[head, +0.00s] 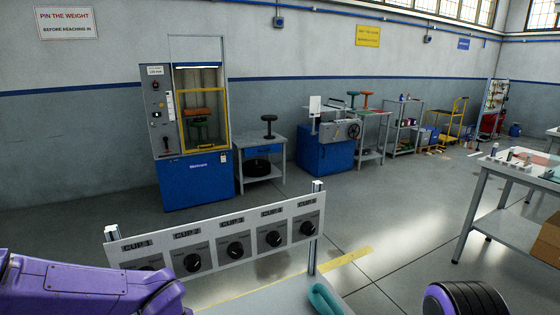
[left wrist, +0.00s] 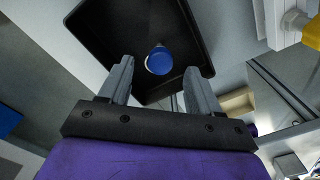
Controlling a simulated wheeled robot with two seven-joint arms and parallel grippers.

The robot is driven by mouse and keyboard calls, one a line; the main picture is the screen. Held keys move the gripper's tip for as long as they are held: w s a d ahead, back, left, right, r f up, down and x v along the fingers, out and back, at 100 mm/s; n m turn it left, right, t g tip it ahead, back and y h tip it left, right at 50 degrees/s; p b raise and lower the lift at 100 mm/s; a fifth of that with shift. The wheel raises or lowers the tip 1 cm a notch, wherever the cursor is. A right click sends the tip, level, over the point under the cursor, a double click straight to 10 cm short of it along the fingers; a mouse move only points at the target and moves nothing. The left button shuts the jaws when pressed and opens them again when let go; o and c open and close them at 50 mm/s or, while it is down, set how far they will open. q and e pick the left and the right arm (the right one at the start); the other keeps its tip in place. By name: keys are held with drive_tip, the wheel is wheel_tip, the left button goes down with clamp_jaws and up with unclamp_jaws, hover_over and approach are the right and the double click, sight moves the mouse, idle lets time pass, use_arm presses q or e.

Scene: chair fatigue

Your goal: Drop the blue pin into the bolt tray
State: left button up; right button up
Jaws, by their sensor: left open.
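The blue pin (left wrist: 159,61) shows in the left wrist view as a round blue head with a paler shank end behind it. It lies against the black bolt tray (left wrist: 92,28), within the tray's outline. I cannot tell whether it rests on the tray floor or is above it. My left gripper (left wrist: 158,82) is open over the tray's near side, with the pin seen between and just beyond its fingertips, apart from both. My right gripper is not in view.
In the head view, a panel of several dials (head: 236,245) stands across the bench in front of me. A teal object (head: 325,300) lies at its right. A blue test cabinet (head: 195,183) stands by the wall, and a side table (head: 488,172) is at right. Open floor lies between.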

use_arm(q)
wheel_tip(320, 180, up, 10)
drive_tip(key=shift+r+p, duration=0.25)
drive_tip(key=shift+p, duration=0.05)
